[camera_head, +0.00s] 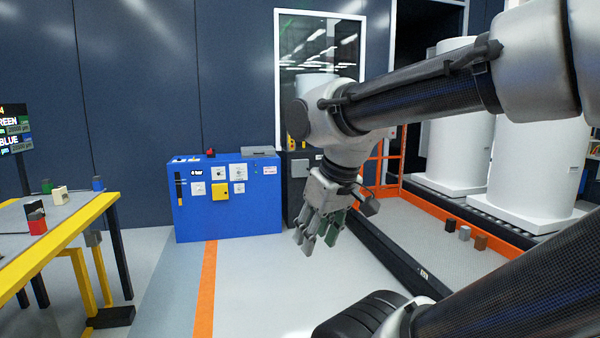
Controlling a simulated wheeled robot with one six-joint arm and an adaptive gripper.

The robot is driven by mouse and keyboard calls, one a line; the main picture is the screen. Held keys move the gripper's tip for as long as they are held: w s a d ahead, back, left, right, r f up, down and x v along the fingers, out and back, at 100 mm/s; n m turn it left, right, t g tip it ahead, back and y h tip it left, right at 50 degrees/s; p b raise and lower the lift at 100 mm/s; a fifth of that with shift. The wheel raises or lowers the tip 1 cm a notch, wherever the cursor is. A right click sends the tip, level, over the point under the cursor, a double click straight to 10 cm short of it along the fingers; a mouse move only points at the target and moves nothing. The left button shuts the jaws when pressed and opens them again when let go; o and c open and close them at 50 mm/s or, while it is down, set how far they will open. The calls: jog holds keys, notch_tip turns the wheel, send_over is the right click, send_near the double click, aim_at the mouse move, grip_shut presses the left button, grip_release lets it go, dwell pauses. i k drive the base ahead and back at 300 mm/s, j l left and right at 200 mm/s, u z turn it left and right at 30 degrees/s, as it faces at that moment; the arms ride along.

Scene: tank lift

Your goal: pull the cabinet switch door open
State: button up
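A blue cabinet (258,210) stands on the floor against the dark wall, left of the middle. Its front has a yellow square panel (220,191) among several small white plates. The yellow panel looks flat against the front; I cannot tell for certain whether it is the switch door. My gripper (318,242) points down, to the right of the blue cabinet and nearer to me, apart from it. Its fingers are spread with a gap between them, and I see nothing held. My forearm and wrist hide part of the dark cabinet (296,190) beside the blue one.
A yellow-edged table (75,245) with small blocks stands at the left. Several small blocks lie there. The floor before the blue cabinet is clear.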

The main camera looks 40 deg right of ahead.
aim_at(300, 168)
jog(key=i+l+z, duration=0.35)
jog(key=i, duration=0.25)
jog(key=i+l+z, duration=0.35)
jog(key=i, duration=0.3)
jog(key=i+z, duration=0.3)
jog(key=i, duration=2.55)
jog(key=i+l+u, duration=0.1)
jog(key=i+u, duration=0.15)
jog(key=i, duration=0.25)
jog(key=i+l+u, duration=0.2)
jog(key=i, duration=0.3)
jog(key=i+l+u, duration=0.25)
jog(key=i, duration=0.2)
